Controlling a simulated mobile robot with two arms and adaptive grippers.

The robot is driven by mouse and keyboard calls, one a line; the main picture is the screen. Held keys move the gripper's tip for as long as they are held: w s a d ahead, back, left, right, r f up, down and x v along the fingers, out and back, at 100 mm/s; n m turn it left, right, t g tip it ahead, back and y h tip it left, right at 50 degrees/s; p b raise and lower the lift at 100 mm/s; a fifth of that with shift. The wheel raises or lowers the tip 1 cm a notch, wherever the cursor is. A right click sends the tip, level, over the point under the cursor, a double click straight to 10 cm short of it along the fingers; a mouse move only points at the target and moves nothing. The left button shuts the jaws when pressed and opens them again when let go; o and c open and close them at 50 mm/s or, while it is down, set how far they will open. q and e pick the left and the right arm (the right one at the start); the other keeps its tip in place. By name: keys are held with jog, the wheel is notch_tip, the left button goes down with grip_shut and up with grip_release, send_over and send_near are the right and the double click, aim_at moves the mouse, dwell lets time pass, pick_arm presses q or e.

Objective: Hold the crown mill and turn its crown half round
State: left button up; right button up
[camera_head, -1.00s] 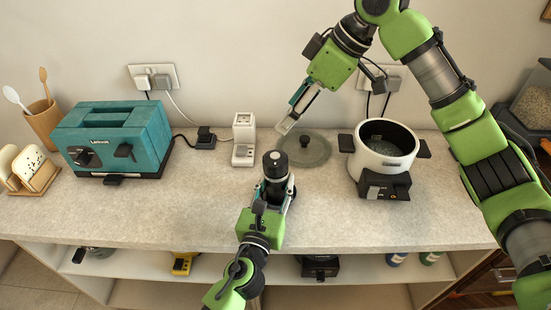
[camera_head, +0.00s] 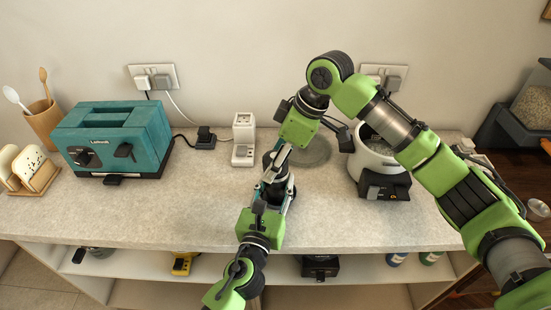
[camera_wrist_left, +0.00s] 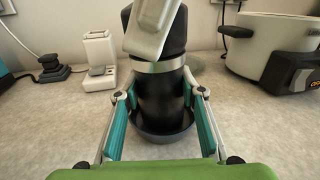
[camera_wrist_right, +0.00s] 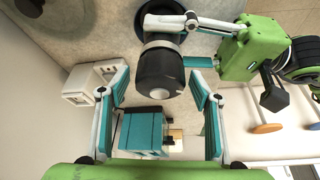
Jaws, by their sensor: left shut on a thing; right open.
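The crown mill has a black body (camera_wrist_left: 160,95), a silver ring and a dark crown (camera_wrist_right: 165,72). It stands upright on the counter in a dark round base. My left gripper (camera_wrist_left: 160,108) is shut around the body, one finger on each side. My right gripper (camera_wrist_right: 159,80) is open, with its fingertips on either side of the crown and gaps still showing. In the left wrist view, one right finger hides part of the crown. In the head view, the right gripper (camera_head: 276,163) partly covers the mill's top.
A white pot (camera_head: 372,150) stands to the right, with a glass lid (camera_head: 316,152) beside it. A small white device (camera_head: 243,140) stands behind left. A teal toaster (camera_head: 115,140) is further left. The counter front (camera_head: 150,215) is clear.

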jog(key=shift+f, duration=0.1)
jog(key=c, duration=1.1)
jog(key=shift+m, duration=0.3)
